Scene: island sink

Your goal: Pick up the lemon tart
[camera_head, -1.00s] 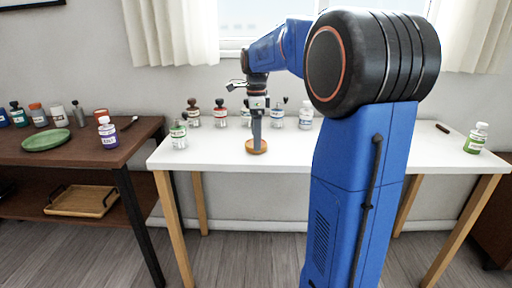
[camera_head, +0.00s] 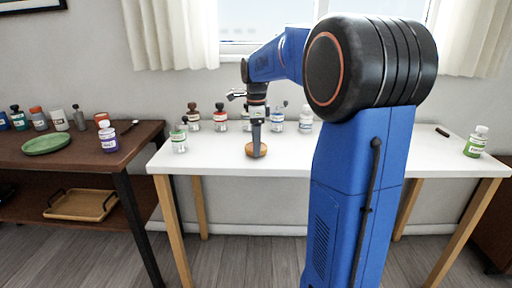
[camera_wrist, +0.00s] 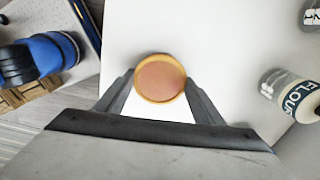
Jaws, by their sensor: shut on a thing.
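The lemon tart (camera_head: 257,152) is a small round golden-brown disc at the white table's front part. In the wrist view the tart (camera_wrist: 160,78) shows a pinkish-brown top with a yellow-orange rim. My gripper (camera_head: 256,148) points straight down over it. In the wrist view my gripper (camera_wrist: 160,84) has one finger on each side of the tart, shut on it. I cannot tell whether the tart still touches the table. Its underside is hidden.
The white tabletop (camera_head: 215,158) is free around the tart.

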